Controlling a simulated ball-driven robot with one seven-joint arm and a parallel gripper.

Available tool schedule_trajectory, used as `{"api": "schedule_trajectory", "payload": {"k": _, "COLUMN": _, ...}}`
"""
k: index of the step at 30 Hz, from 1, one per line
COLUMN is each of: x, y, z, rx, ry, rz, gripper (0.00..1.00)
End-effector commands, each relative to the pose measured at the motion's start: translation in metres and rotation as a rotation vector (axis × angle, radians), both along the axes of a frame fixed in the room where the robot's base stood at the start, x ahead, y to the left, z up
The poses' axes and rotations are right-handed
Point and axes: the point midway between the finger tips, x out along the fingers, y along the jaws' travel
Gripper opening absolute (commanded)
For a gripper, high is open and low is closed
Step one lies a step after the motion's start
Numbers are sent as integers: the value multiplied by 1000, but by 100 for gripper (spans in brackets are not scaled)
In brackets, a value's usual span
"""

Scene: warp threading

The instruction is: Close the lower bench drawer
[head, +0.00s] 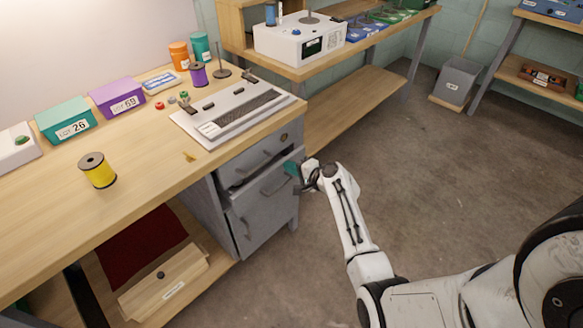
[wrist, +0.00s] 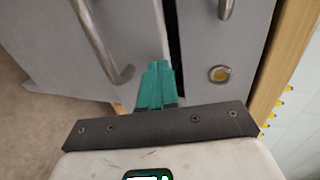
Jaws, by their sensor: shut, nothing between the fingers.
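The lower bench drawer (head: 262,214) is in the grey cabinet under the right end of the bench. Its front stands out a little, with a dark gap along its top edge; how far out is hard to tell. Its front fills the left of the wrist view (wrist: 55,50), with a bar handle (wrist: 104,45). My gripper (head: 291,168) is at the cabinet's right side, near the top of that drawer. In the wrist view its teal fingers (wrist: 157,82) are together and empty, pointing at the front by the gap. Whether they touch it I cannot tell.
The upper drawer (wrist: 215,40), with a round lock, is beside the gap in the wrist view. The bench top (head: 140,165) above holds a yellow spool (head: 97,170), bins and a grey device (head: 230,110). Open floor (head: 420,170) lies to the right.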

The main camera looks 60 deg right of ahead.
Motion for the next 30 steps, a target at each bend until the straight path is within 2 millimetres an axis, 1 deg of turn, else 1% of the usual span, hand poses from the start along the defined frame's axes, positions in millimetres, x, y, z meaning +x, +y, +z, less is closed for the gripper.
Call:
{"api": "schedule_trajectory", "payload": {"k": 4, "x": 4, "y": -1, "z": -1, "rx": -1, "ry": -1, "rz": 1, "gripper": 0}}
{"api": "schedule_trajectory", "payload": {"k": 9, "x": 30, "y": -7, "z": -2, "rx": -1, "ry": -2, "rz": 3, "gripper": 0}}
{"api": "schedule_trajectory", "payload": {"k": 12, "x": 41, "y": -9, "z": -2, "rx": -1, "ry": -2, "rz": 3, "gripper": 0}}
{"api": "schedule_trajectory", "payload": {"k": 14, "x": 45, "y": -10, "z": -1, "rx": 0, "ry": -1, "rz": 3, "gripper": 0}}
{"api": "schedule_trajectory", "payload": {"k": 25, "x": 48, "y": -10, "z": 3, "rx": -3, "ry": -4, "rz": 4, "gripper": 0}}
{"api": "schedule_trajectory", "payload": {"k": 28, "x": 43, "y": -9, "z": 5, "rx": -4, "ry": -6, "rz": 4, "gripper": 0}}
{"api": "schedule_trajectory", "payload": {"k": 30, "x": 35, "y": -7, "z": 7, "rx": -2, "ry": -5, "rz": 3, "gripper": 0}}
